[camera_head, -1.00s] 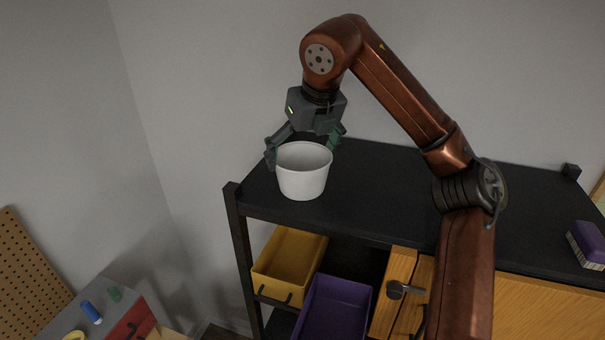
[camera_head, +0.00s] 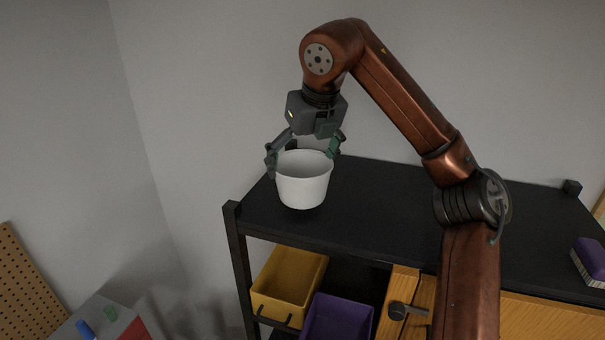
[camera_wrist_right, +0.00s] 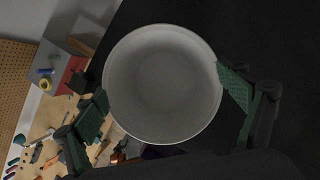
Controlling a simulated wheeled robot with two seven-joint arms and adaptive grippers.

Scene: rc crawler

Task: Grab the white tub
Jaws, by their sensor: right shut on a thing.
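The white tub (camera_head: 302,188) is upright and empty over the left end of the black shelf top (camera_head: 390,205). My right gripper (camera_head: 304,160) comes down from above and is shut on the tub, with one finger on each side of it near the rim. The right wrist view looks down into the open tub (camera_wrist_right: 163,84), with green finger pads pressed at its left and right sides. The tub seems slightly above the shelf top, but its underside is hidden. My left gripper is not in view.
A yellow bin (camera_head: 289,285) and a purple bin (camera_head: 338,318) sit below the top. A purple block-like brush (camera_head: 590,258) lies at the far right. A corner post (camera_head: 232,212) stands left of the tub.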

